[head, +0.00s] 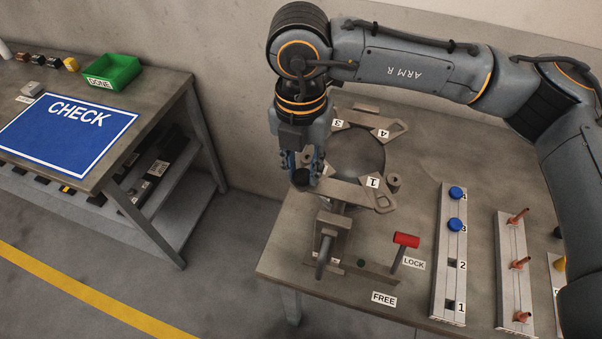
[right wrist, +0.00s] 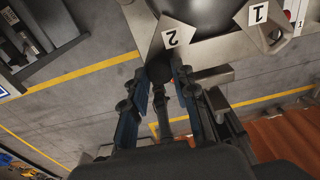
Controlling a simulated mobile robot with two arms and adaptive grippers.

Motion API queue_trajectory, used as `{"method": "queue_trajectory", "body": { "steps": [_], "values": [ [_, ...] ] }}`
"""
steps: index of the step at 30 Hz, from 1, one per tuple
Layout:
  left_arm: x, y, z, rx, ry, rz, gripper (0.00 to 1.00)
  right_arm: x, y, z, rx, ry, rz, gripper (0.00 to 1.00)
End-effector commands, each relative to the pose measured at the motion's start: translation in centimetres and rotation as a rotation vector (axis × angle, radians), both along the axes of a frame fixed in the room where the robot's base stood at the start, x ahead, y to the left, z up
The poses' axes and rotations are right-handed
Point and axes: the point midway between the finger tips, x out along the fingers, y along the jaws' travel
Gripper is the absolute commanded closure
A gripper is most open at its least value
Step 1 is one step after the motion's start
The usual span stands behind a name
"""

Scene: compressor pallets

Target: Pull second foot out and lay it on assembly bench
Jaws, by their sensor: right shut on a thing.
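A compressor with a dark round body (head: 357,152) is held in a fixture on the assembly bench (head: 290,255). Its metal mounting plates carry number labels; 1, 3 and 4 show in the head view, and plate 2 (right wrist: 172,36) shows in the right wrist view. My right gripper (head: 302,176) is at the left corner of the compressor, pointing down. It is shut on a small black foot (head: 299,178), which also shows between the fingers in the right wrist view (right wrist: 159,73). The foot appears close to plate 2; whether it touches is unclear. My left gripper is out of view.
A red-handled lever (head: 406,240) stands by the LOCK label. A numbered rack (head: 447,285) has blue caps at 3 and 4, with 1 and 2 bare. Another rack (head: 510,240) holds copper-coloured pieces. A side table with a CHECK mat (head: 65,135) and green DONE bin (head: 112,70) stands left.

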Motion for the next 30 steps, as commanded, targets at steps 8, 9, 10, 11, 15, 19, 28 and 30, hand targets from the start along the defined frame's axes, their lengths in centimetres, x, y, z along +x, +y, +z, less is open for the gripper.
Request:
{"method": "queue_trajectory", "body": {
  "steps": [8, 9, 10, 11, 15, 19, 28, 30],
  "values": [
    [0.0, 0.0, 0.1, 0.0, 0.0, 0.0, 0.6, 0.0, 0.0, 0.2, 0.0, 0.0, 0.0, 1.0],
    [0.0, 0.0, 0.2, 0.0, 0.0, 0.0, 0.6, 0.0, 0.0, 0.3, 0.0, 0.0, 0.0, 1.0],
    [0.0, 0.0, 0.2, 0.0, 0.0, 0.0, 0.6, 0.0, 0.0, 0.4, 0.0, 0.0, 0.0, 1.0],
    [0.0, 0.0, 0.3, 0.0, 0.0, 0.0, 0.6, 0.0, 0.0, 0.5, 0.0, 0.0, 0.0, 1.0],
    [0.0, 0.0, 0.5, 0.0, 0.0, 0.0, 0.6, 0.0, 0.0, 1.1, 0.0, 0.0, 0.0, 1.0],
    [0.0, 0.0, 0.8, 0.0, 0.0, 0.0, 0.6, 0.0, 0.0, 1.7, 0.001, -0.001, 0.0, 1.0],
    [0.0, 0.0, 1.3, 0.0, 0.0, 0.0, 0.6, 0.0, 0.1, 2.9, 0.0, 0.0, 0.0, 1.0],
    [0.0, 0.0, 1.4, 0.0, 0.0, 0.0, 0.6, 0.0, 0.1, 3.1, 0.0, 0.0, 0.0, 1.0]
  ]
}}
